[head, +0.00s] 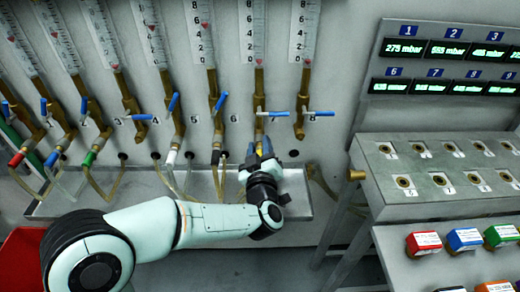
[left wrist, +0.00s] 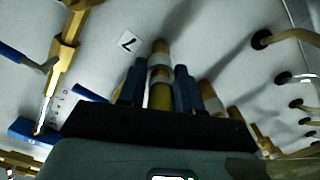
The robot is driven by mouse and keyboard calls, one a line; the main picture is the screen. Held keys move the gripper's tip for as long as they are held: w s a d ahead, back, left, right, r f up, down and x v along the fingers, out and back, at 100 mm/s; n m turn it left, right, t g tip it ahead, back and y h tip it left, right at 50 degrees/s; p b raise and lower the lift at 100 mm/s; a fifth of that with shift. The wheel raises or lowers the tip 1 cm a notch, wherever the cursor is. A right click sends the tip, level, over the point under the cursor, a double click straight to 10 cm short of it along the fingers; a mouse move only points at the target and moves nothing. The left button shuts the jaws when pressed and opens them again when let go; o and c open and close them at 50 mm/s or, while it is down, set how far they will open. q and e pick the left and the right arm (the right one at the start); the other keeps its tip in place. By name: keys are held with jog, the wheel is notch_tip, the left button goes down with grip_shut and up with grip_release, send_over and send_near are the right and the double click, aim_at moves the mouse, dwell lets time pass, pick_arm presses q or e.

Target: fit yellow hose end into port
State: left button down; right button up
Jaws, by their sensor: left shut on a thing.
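My left gripper (head: 259,147) reaches up to the wall under the brass tap numbered 7 (head: 260,112). In the left wrist view its two dark blue fingers (left wrist: 160,88) are shut on a yellow-brown hose end (left wrist: 160,96) with a pale band. A little yellow shows between the fingers in the head view. The hose end lies in line with the tap's lower outlet; I cannot tell whether they touch. Brass ports (head: 387,149) sit in two rows on a steel panel at the right. My right gripper is not in view.
Other taps with blue levers (head: 173,102) line the wall. Hoses with red (head: 17,159), blue and green collars hang at the left. A metal trough (head: 210,190) runs below. Pressure displays (head: 450,50) and coloured boxes (head: 423,243) stand at the right.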

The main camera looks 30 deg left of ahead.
pick_arm(q)
jog(key=c, duration=0.7)
grip_release()
jog(key=p+v, duration=0.1)
jog(key=v, duration=1.2)
jog(key=shift+s+d, duration=0.1)
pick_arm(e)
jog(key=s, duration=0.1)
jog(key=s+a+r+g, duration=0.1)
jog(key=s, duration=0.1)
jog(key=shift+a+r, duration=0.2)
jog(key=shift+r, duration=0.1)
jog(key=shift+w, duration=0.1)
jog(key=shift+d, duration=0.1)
